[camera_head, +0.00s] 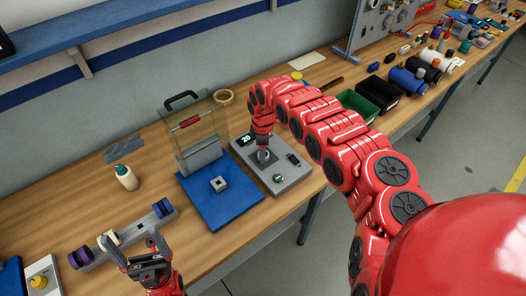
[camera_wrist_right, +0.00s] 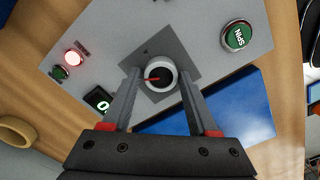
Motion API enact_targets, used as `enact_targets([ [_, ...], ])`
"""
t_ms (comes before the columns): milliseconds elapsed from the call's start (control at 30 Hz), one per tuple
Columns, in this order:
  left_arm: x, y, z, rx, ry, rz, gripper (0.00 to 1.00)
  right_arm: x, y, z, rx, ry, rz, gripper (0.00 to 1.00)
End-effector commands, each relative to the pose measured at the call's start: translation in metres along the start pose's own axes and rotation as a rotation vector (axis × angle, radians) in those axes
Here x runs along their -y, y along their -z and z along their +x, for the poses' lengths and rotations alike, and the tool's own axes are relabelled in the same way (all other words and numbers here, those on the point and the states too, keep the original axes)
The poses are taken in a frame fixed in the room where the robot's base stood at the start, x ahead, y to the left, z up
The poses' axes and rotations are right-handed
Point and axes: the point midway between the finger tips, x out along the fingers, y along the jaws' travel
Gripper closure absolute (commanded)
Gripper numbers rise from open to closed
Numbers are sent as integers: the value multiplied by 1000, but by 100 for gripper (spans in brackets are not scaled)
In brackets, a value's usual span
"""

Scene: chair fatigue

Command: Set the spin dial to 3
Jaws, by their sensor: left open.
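The spin dial (camera_wrist_right: 160,77) is a round knob with a pale rim, a dark centre and a red pointer aimed left in the right wrist view. It sits on a grey control panel (camera_wrist_right: 115,40), which also shows in the head view (camera_head: 262,172). My right gripper (camera_wrist_right: 160,72) is open, its fingers on either side of the dial with small gaps. In the head view my right gripper (camera_head: 264,152) is over the panel and partly covers the dial. The scale marks are too small to read. My left gripper (camera_head: 135,243) is open and empty at the lower left.
The panel has a green button (camera_wrist_right: 238,37), a lit red lamp (camera_wrist_right: 74,57) and a display (camera_head: 245,139) reading 20. A blue base (camera_head: 225,205) with a clear guard stands left of it. A bottle (camera_head: 126,178) and a grey fixture (camera_head: 130,238) are further left. Bins (camera_head: 358,106) stand right.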

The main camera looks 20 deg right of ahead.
Motion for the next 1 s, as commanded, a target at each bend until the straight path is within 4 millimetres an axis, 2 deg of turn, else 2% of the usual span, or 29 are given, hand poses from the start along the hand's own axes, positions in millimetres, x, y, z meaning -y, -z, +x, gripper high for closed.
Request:
enact_targets([
  [33, 0, 0, 0, 0, 0, 0, 9, 0, 0, 0, 0, 0, 0, 29],
  [100, 0, 0, 0, 0, 0, 0, 9, 0, 0, 0, 0, 1, 0, 19],
  [367, 0, 0, 0, 0, 0, 0, 9, 0, 0, 0, 0, 1, 0, 19],
  [467, 0, 1, 6, 0, 0, 0, 9, 0, 0, -7, 0, 1, 0, 19],
  [567, 1, 3, 20, 0, 0, 0, 9, 0, 0, -24, 0, 1, 0, 19],
  [933, 5, 16, 93, 0, 0, 0, 9, -1, 0, -124, 0, -3, 1, 19],
  [967, 5, 16, 98, 0, 0, 0, 9, -1, 0, -131, 0, -2, 1, 19],
  [1000, 4, 15, 88, -1, 0, 0, 9, -2, 0, -131, 0, -5, 1, 19],
])
